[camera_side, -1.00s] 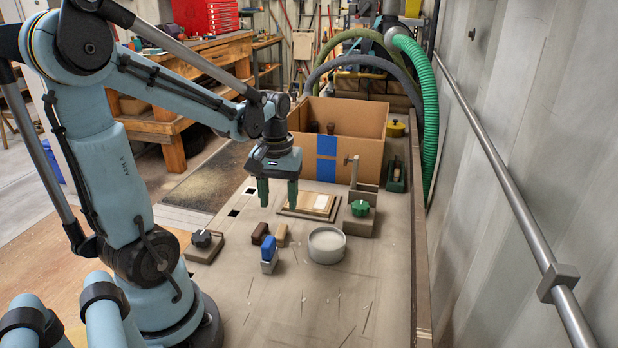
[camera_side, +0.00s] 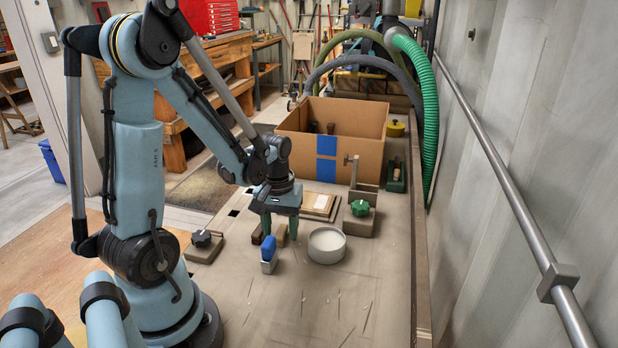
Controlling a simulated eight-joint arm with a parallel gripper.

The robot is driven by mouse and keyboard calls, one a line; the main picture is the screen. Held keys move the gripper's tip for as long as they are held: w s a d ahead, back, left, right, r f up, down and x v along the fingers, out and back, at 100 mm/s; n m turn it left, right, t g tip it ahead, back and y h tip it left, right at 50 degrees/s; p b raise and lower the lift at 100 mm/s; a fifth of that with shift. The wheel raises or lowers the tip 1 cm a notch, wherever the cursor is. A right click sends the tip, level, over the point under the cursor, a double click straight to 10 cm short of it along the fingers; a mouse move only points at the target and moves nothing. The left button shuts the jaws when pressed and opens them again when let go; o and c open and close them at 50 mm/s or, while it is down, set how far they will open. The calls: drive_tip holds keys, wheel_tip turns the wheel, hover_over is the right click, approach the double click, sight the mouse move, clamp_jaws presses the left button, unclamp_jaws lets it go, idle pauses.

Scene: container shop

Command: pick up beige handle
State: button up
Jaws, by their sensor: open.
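The beige handle (camera_side: 281,233) stands on the bench between the fingers of my gripper (camera_side: 280,231), and the fingers partly hide it. My gripper is open and low over the bench, pointing down. I cannot tell whether a finger touches the handle. A dark brown handle (camera_side: 257,235) stands just to the left, partly behind the left finger. A blue-topped block with a pale lower part (camera_side: 268,252) stands in front of the left finger.
A round pale dish (camera_side: 327,246) stands close to the right. Clamps with a black knob (camera_side: 201,239) and a green knob (camera_side: 360,208) flank the area. A cardboard box (camera_side: 360,144) stands behind. The bench in front is clear.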

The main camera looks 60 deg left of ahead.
drive_tip(key=shift+f, duration=0.15)
clamp_jaws()
idle(0.4)
